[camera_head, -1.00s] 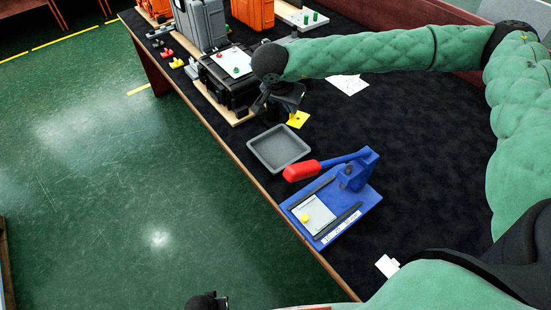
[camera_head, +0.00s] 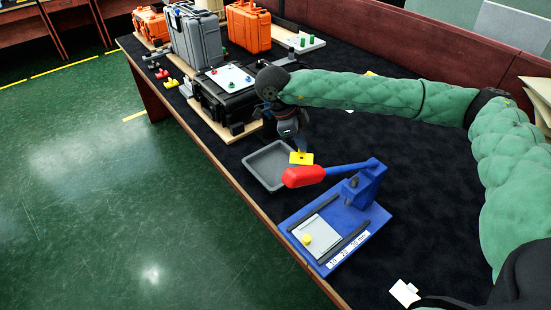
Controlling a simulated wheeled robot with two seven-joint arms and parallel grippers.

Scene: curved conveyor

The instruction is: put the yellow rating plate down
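The yellow rating plate (camera_head: 306,159) is held in my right gripper (camera_head: 301,150), whose fingers are shut on its upper part. The plate appears over the right edge of the grey tray (camera_head: 252,170); its exact height above the tray cannot be told. The tray looks empty. My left gripper is not in view.
A blue press (camera_head: 364,187) with a red-ended lever (camera_head: 303,177) stands just in front of the tray, its lever end close to the plate. A black case (camera_head: 228,100) stands behind. Dark table surface is free to the right.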

